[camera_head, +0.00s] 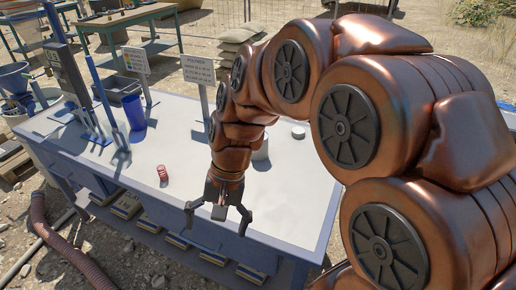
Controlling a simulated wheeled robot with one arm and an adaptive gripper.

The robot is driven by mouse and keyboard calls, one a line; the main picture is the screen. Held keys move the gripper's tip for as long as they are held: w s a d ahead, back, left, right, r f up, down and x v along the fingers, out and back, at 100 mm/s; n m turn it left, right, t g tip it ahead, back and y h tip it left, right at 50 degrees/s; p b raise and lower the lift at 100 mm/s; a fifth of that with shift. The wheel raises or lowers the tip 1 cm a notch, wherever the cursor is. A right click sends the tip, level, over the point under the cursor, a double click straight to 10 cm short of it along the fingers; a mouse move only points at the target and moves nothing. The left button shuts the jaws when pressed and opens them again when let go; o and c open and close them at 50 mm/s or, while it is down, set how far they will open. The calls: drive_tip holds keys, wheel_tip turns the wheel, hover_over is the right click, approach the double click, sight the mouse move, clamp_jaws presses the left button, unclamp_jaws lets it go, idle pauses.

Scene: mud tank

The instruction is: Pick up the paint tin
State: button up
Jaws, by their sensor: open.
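A pale grey cylindrical tin (262,149), perhaps the paint tin, stands on the table just behind my arm, which hides part of it. My gripper (217,218) is open and empty, pointing down over the front part of the table. Its fingers are spread wide, with nothing between them. The grey tin is up and to the right of my gripper in the picture, apart from the fingers. I cannot make out a label on the tin.
The pale table (110,180) also bears a small red can (162,173), a blue cup (134,112), a low white round thing (298,132), a dark crate (118,88) and upright sign boards (198,70). Bare tabletop lies between the red can and my gripper.

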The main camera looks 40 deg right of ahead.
drive_tip(key=w+d+f+m+t+y+b, duration=0.1)
drive_tip(key=w+d+m+t+y+b, duration=0.15)
drive_tip(key=w+m, duration=0.6)
drive_tip(key=m+t+y+b, duration=0.1)
drive_tip(key=m+t+b, duration=0.1)
drive_tip(key=m+t, duration=0.65)
hover_over(265, 137)
drive_tip(key=s+a, duration=0.5)
drive_tip(key=a, duration=0.5)
wheel_tip(265, 137, down, 4)
drive_tip(key=f+m+g, duration=0.1)
drive_tip(key=g, duration=0.1)
drive_tip(key=w+d+f+m+t+h, duration=0.1)
drive_tip(key=d+m, duration=0.2)
drive_tip(key=d, duration=0.3)
drive_tip(key=w+d+f+m+t, duration=0.1)
drive_tip(key=d+f+m+t, duration=0.1)
drive_tip(key=d, duration=0.4)
drive_tip(key=shift+x, duration=3.45)
drive_tip(key=shift+s, duration=0.1)
drive_tip(key=shift+c, duration=0.3)
drive_tip(key=c, duration=1.7)
